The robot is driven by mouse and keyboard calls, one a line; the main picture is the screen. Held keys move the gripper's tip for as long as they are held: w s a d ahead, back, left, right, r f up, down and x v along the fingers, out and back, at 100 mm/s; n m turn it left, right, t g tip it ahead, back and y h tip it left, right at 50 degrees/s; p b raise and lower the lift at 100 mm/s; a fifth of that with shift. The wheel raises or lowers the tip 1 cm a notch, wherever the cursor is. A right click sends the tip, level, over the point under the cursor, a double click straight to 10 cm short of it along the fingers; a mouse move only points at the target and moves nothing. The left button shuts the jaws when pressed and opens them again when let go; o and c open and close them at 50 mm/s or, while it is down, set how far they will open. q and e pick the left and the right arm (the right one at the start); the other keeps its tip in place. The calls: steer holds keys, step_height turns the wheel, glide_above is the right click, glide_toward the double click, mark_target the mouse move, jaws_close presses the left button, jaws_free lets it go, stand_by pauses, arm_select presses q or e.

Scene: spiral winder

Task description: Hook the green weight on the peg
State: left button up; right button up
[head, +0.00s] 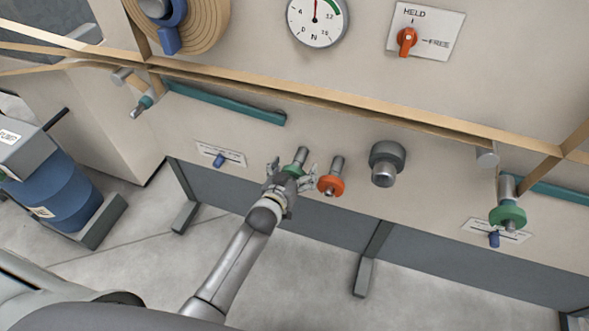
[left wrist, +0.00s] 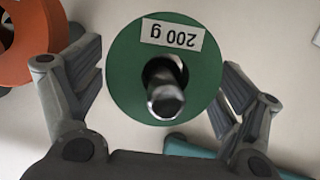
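The green weight (left wrist: 122,72) is a disc with an upside-down "200 g" label. A metal peg (left wrist: 165,100) comes through its central hole. In the head view the green weight (head: 291,170) is partly hidden behind my left gripper (head: 290,178). My left gripper is open, with one finger on each side of the disc in the left wrist view (left wrist: 165,90); contact is not clear. Another green weight (head: 508,217) hangs at the right. My right gripper is not in view.
An orange weight (head: 331,186) sits on the neighbouring peg, close beside my left gripper. A dark grey knob-like piece (head: 385,164) is farther right. Wooden strips (head: 330,98) cross above. A blue drum (head: 55,195) stands at the left. The panel has a HELD/FREE switch (head: 406,40).

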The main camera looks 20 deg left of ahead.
arm_select(q)
steer(key=v, duration=1.2)
steer(key=s+f+m+g+p, duration=0.1)
steer(key=s+f+g, duration=0.1)
steer(key=s+f, duration=0.45)
steer(key=s+f+g+p, duration=0.1)
steer(key=s+f+g, duration=0.2)
steer(key=f, duration=0.7)
steer(key=s+f+m+g+p, duration=0.15)
steer(key=s+f, duration=0.25)
steer(key=f, duration=0.5)
steer(key=s+a+f+g, duration=0.2)
steer(key=s+f, duration=0.2)
steer(key=s, duration=0.4)
steer(key=s+a+f+g, duration=0.1)
steer(key=s+f+g, duration=0.2)
steer(key=s, duration=0.6)
steer(key=s+a+f+g+y+p, duration=0.1)
steer(key=s+a+f+g, duration=0.1)
steer(key=s+f, duration=0.3)
steer(key=s, duration=0.4)
steer(key=shift+s+a+f, duration=0.2)
steer(key=shift+a, duration=0.1)
steer(key=shift+m, duration=0.25)
steer(key=shift+c, duration=0.3)
